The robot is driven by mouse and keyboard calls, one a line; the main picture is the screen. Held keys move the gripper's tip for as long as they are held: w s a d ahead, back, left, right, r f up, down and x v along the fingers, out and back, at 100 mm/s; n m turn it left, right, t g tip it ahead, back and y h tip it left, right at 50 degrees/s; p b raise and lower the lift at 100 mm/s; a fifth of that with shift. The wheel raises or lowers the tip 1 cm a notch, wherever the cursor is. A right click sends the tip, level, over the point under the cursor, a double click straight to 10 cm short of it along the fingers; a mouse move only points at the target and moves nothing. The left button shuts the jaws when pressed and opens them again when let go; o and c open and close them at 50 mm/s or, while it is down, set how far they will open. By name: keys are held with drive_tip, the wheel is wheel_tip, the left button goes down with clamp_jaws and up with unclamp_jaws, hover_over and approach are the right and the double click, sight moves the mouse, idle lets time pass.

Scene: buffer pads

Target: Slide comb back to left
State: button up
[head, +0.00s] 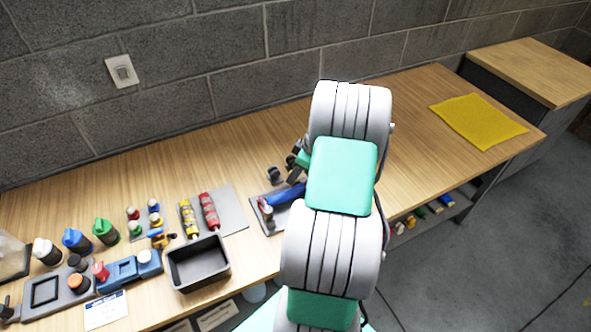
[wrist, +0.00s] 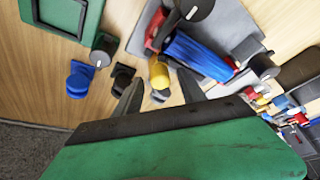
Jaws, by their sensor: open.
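I cannot surely pick out a comb. A blue ribbed piece (wrist: 200,57) lies on a grey tray in the wrist view, with a red part (wrist: 157,30) and a black knob (wrist: 192,9) beside it. In the head view a blue piece (head: 287,195) shows beside my arm, which hides part of this spot. My gripper (wrist: 160,88) is open, its two dark fingers pointing towards the tray. A yellow knob (wrist: 158,73) appears between the fingertips; whether they touch it, I cannot tell.
A blue knob (wrist: 78,80), a black knob (wrist: 121,78) and a green frame (wrist: 86,25) are near the fingers. A black bin (head: 198,263), red and yellow rolls (head: 208,211) and several bottles (head: 105,232) stand left. A yellow cloth (head: 478,120) lies right, with bare wood around it.

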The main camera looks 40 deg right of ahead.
clamp_jaws()
idle(0.4)
idle(0.9)
